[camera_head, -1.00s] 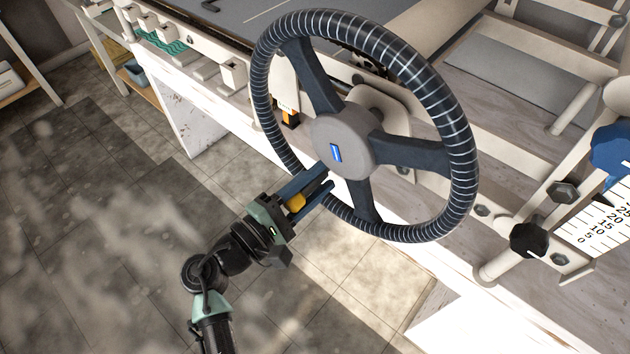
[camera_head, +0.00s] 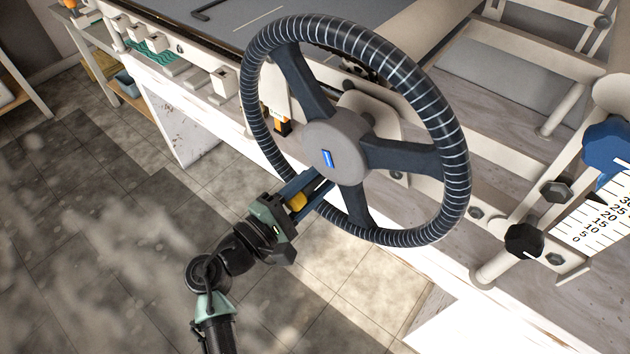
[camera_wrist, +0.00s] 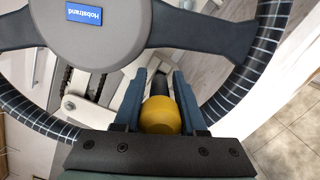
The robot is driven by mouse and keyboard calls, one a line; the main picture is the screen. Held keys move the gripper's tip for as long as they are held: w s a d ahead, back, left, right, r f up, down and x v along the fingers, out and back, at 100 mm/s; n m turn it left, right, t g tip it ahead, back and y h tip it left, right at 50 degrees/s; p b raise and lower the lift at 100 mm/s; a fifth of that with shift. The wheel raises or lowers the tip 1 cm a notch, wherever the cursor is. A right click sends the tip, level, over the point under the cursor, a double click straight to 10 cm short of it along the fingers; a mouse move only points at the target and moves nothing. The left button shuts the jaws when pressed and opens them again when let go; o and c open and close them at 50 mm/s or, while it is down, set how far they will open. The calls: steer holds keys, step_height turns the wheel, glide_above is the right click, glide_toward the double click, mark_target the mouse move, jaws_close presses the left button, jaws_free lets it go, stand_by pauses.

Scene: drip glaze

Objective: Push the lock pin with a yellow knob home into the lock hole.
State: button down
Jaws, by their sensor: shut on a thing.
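The lock pin's yellow knob (camera_head: 297,201) sits between the two blue fingers of my gripper (camera_head: 308,192), which is shut on it. In the wrist view the yellow knob (camera_wrist: 160,115) lies between the fingers (camera_wrist: 158,100), with a dark shaft (camera_wrist: 157,85) running forward from it. The fingers reach in at the lower rim of the big steering wheel (camera_head: 437,88), beside a spoke. The lock hole is not visible; the wheel and fingers hide where the shaft's far end goes, so I cannot tell how deep the pin is.
The wheel's grey hub (camera_head: 336,150) carries a blue label. Behind it stands a pale machine frame with a black knob (camera_head: 524,241), a blue knob (camera_head: 607,146) and a scale (camera_head: 598,222) at right. Open tiled floor (camera_head: 90,240) lies at left.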

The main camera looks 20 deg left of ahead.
mark_target(288, 207)
steer(key=shift+w+d, duration=0.25)
steer(key=shift+w, duration=0.45)
stand_by(0.4)
steer(key=shift+r+b, duration=0.15)
steer(key=shift+b, duration=0.15)
stand_by(0.4)
steer(key=shift+c, duration=2)
jaws_free()
steer(key=shift+d, duration=0.1)
steer(key=shift+d+f, duration=0.15)
steer(key=shift+f, duration=0.1)
steer(key=shift+a+p+v, duration=0.2)
steer(key=shift+p+v, duration=0.2)
steer(key=shift+v, duration=2.4)
steer(key=shift+s+r, duration=0.1)
steer(key=shift+a, duration=0.1)
